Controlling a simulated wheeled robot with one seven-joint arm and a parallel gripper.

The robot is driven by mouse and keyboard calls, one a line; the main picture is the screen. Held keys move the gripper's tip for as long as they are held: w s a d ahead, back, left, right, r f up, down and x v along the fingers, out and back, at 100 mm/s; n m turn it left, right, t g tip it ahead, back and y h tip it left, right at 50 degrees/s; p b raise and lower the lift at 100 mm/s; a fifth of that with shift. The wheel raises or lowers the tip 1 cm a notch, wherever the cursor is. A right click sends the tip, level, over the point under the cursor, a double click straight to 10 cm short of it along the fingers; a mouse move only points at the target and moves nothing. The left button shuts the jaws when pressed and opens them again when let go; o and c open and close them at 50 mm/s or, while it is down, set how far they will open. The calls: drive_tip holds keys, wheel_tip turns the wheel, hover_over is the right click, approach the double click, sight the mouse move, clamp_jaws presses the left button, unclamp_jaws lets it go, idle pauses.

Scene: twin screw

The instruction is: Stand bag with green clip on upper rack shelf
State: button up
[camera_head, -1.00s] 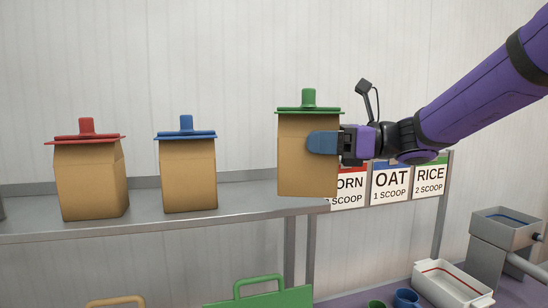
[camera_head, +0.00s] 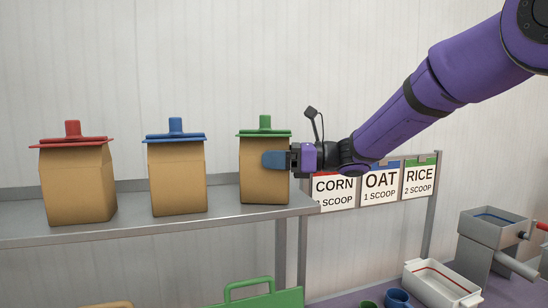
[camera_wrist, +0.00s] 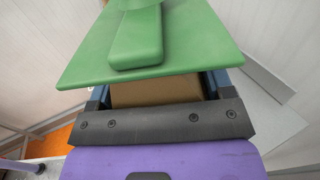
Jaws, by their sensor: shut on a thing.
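The brown bag with the green clip (camera_head: 264,185) is upright at the right end of the upper rack shelf (camera_head: 130,229). Its base appears at the shelf surface; whether it touches I cannot tell for sure. My gripper (camera_head: 276,160) is shut on the bag's body from the right, below the clip. In the wrist view the green clip (camera_wrist: 150,45) fills the upper middle, with a strip of brown bag (camera_wrist: 155,92) below it between the fingers. The clip hides most of the bag there.
A bag with a blue clip (camera_head: 178,180) stands left of the held bag with a gap between. A bag with a red clip (camera_head: 77,185) stands farther left. Sign cards (camera_head: 381,185) hang at the right, behind my arm. A white tray (camera_head: 440,284) sits lower right.

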drive_tip(key=shift+f, duration=0.1)
drive_tip(key=o, duration=1)
drive_tip(key=shift+d, duration=0.2)
drive_tip(key=d, duration=0.3)
drive_tip(key=s+d, duration=0.1)
drive_tip(key=d, duration=0.7)
drive_tip(key=shift+s+d, duration=0.2)
drive_tip(key=shift+d, duration=0.05)
